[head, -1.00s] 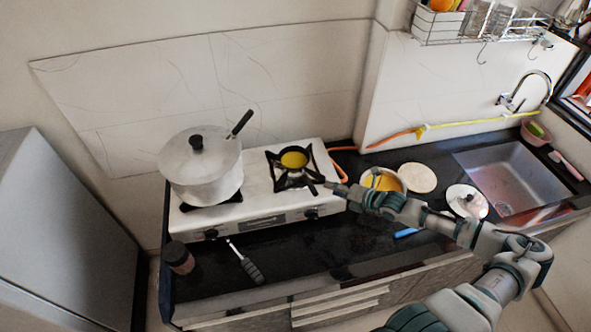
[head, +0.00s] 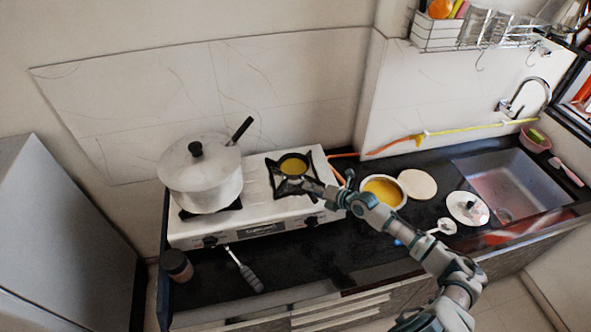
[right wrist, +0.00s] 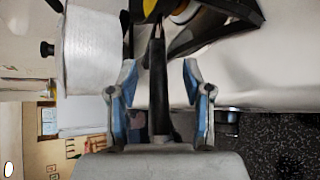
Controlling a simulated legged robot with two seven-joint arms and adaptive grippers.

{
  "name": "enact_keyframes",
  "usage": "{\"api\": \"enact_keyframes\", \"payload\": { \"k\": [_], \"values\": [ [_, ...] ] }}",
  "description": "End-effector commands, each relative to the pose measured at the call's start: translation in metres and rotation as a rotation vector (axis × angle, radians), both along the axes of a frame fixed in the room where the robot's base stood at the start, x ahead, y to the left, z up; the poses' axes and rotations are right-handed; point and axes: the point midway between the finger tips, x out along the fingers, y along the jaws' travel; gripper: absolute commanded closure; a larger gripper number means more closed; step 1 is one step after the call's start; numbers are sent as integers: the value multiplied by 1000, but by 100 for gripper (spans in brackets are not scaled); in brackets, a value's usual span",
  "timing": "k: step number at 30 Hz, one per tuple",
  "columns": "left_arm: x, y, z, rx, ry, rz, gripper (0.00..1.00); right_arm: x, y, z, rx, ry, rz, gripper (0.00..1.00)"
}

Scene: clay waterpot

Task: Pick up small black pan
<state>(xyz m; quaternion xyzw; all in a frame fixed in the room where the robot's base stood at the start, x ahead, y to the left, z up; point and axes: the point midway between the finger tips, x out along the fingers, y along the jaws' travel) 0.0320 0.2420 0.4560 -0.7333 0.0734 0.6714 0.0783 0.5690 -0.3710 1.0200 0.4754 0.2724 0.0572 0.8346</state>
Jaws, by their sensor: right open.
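The small black pan (head: 294,167), with something yellow in it, sits on the right burner of the white stove (head: 255,228). My right gripper (head: 314,186) is at the pan's front right, over the stove, and hides most of its handle. In the right wrist view, my right gripper (right wrist: 161,78) is open, with a finger on each side of the black handle (right wrist: 158,95). The handle runs between the fingers with gaps on both sides. My left gripper is not in view.
A large lidded pot (head: 201,178) stands on the left burner. A bowl of yellow food (head: 383,191), a round board (head: 417,184) and a lid (head: 467,208) lie right of the stove. A jar (head: 176,265) and a dark-handled utensil (head: 245,270) are at the front.

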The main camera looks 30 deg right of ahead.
Motion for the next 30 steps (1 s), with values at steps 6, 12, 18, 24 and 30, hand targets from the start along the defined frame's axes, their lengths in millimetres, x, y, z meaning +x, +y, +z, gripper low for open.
{"api": "enact_keyframes", "payload": {
  "k": [6,12,18,24,30],
  "values": [
    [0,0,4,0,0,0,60,13,6,-6,0,0,0,50],
    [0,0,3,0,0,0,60,12,5,-6,-1,0,0,57],
    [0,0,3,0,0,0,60,12,5,-7,-1,1,0,100],
    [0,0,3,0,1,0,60,13,5,-4,-1,-5,0,100],
    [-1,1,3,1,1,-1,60,13,5,-4,0,-4,-1,100]
  ]
}}
